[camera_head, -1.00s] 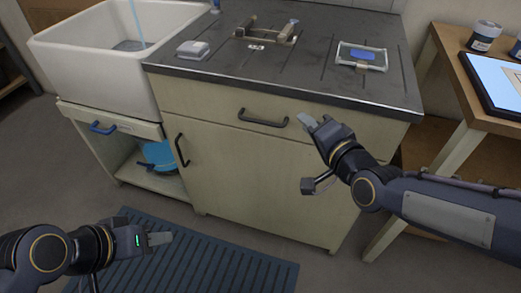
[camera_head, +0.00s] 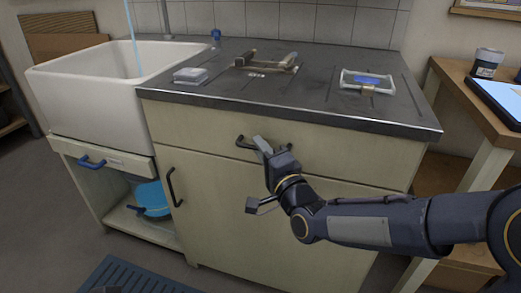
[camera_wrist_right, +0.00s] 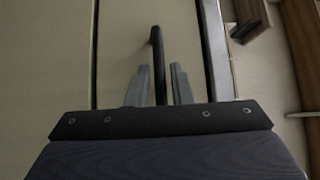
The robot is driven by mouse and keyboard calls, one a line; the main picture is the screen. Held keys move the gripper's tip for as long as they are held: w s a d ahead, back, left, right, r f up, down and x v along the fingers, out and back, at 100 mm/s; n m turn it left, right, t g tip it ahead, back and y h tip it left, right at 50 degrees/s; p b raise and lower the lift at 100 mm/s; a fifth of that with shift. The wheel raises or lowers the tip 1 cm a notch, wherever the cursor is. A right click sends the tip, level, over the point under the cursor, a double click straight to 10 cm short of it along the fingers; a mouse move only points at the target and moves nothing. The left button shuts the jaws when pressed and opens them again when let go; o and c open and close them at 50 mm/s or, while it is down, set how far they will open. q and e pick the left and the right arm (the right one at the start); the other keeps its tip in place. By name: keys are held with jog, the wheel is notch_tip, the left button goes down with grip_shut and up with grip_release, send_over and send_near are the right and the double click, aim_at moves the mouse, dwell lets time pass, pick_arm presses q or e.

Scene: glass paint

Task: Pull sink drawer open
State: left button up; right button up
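The drawer front (camera_head: 205,128) under the dark counter is cream and closed flush with the cabinet. Its black bar handle (camera_head: 240,141) is partly hidden by my right gripper (camera_head: 264,146). In the right wrist view the handle (camera_wrist_right: 158,62) stands between the two grey fingers of my right gripper (camera_wrist_right: 159,88). The fingers are apart, with a narrow gap on each side of the handle. My left gripper is not seen; only a small dark sliver shows at the bottom edge.
A cabinet door with an upright black handle (camera_head: 171,187) is below the drawer. The counter (camera_head: 215,78) holds a small box (camera_head: 188,75), a wooden frame tool and a tray (camera_head: 367,82). A wooden table (camera_head: 461,85) stands right. A blue mat (camera_head: 140,275) lies on the floor.

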jog(key=shift+w+a, duration=0.2)
jog(key=shift+w, duration=0.1)
grip_shut()
